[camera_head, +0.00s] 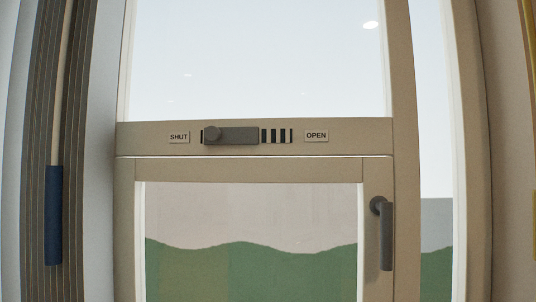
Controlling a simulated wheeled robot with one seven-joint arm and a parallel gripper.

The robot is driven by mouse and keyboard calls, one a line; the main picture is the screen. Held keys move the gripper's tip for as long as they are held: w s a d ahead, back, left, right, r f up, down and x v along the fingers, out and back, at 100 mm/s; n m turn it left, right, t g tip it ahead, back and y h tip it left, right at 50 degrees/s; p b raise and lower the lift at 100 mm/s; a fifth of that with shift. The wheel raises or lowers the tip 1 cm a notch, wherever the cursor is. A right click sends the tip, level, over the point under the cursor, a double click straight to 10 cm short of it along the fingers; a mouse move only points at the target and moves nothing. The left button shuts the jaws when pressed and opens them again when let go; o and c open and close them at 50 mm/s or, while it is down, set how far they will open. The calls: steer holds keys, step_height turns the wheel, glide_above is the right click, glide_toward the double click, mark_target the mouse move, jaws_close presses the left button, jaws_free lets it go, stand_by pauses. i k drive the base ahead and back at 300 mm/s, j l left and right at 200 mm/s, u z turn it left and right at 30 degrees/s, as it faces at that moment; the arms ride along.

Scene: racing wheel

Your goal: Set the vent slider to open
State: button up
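The vent slider (238,136) is a dark grey plate with a round knob (212,133) at its left end. It sits on the beige horizontal bar of the window frame. The plate is toward the left, near the SHUT label (179,137). Several dark vent slots (277,136) show uncovered to its right, and one narrow slot edge shows at its left. The OPEN label (316,135) is at the right end. My gripper is not in view.
A dark window handle (386,235) hangs down on the lower sash at right. A wand with a blue grip (54,215) hangs in front of a striped curtain (75,90) at left. The space in front of the vent bar looks clear.

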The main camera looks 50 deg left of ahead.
mark_target(213, 135)
steer(key=u, duration=1.9)
